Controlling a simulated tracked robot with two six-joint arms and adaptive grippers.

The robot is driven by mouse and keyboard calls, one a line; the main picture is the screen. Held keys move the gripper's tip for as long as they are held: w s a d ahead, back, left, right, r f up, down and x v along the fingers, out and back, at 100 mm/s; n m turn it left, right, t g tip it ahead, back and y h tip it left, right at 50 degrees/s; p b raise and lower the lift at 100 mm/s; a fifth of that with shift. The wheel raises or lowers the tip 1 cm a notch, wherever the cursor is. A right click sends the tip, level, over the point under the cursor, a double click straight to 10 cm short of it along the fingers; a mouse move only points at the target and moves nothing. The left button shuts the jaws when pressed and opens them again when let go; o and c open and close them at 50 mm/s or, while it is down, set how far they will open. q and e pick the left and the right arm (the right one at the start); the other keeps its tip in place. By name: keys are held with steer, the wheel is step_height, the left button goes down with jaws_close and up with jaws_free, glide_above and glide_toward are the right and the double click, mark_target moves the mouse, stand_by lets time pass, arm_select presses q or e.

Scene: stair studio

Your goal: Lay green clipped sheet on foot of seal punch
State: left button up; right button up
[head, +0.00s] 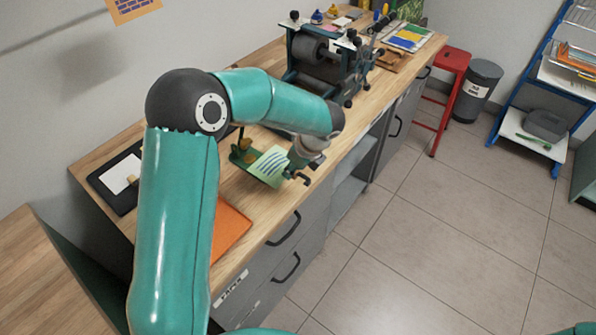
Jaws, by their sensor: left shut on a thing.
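The green clipped sheet (268,164), pale green with dark wavy lines, is over the worktop in the middle of the head view. My left gripper (296,174) is shut on its right edge; the fingers hide the clip, if it is there. The seal punch (242,150), dark green with brass-coloured parts, stands just left of the sheet. The sheet's left end is close to the punch's foot; I cannot tell whether it rests on it. My left forearm passes above and behind the punch. My right gripper is out of view.
The wooden worktop (232,188) carries a black board with a white card (117,182) at left and an orange sheet (231,232) in front. A roller press (325,62) stands behind. A red stool (446,85) and bin (478,90) are at right. The floor is clear.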

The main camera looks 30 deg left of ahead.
mark_target(277, 167)
arm_select(q)
steer(key=shift+s+a+f+b, duration=0.1)
steer(key=shift+a+f+b, duration=0.05)
steer(key=shift+f+b, duration=0.8)
steer(key=shift+s+a+f+b, duration=0.1)
steer(key=shift+f+b, duration=0.65)
steer(key=shift+f, duration=0.4)
steer(key=shift+w+a+r, duration=0.1)
steer(key=shift+a+r, duration=0.05)
steer(key=shift+a, duration=0.25)
steer(key=shift+w+a+p, duration=0.2)
steer(key=shift+a+p, duration=0.35)
steer(key=shift+a, duration=1.7)
steer(key=shift+r, duration=0.1)
steer(key=o, duration=1)
steer(key=shift+c, duration=0.2)
